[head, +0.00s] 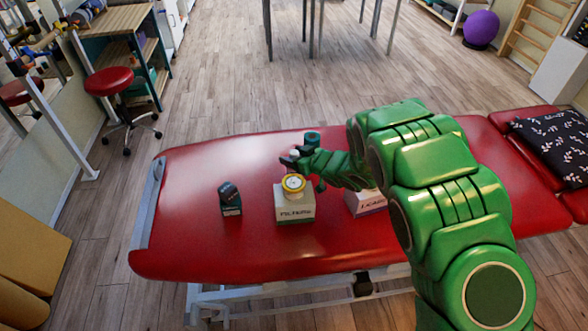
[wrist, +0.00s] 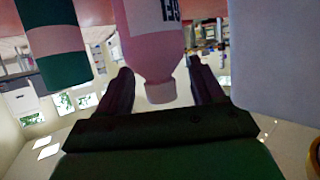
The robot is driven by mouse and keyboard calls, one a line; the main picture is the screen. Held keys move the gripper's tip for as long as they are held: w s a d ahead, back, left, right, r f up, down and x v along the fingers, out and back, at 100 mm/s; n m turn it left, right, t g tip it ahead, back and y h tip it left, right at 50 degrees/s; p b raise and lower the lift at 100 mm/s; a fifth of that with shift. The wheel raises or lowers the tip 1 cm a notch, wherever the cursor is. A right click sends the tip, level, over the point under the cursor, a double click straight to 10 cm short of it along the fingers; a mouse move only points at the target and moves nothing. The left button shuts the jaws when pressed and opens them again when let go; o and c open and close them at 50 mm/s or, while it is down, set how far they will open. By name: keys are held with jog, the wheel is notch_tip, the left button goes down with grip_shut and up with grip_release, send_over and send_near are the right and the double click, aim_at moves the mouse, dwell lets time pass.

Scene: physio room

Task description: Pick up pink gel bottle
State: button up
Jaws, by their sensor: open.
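The pink gel bottle (wrist: 150,38) shows upside down in the wrist view, with its pale cap (wrist: 160,92) between my two fingers. Dark lettering shows on its white label. My gripper (wrist: 162,85) is open, with a finger on each side of the cap and a gap visible beside it. In the head view my gripper (head: 294,157) is over the red treatment table, behind the white box with a yellow-rimmed roll on it. A small pale top shows at the fingers there; the bottle's body is hidden.
The red table (head: 190,180) also bears a white box (head: 295,208) with a yellow-rimmed roll (head: 293,184), a dark item (head: 230,198) at left, a teal roll (head: 312,139) behind my gripper and another box (head: 366,203) partly behind my arm. The table's left part is clear.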

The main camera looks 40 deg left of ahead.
jog(key=c, duration=1.2)
jog(key=shift+d+f, duration=0.1)
grip_shut()
notch_tip(320, 180, up, 10)
jog(key=shift+r, duration=0.1)
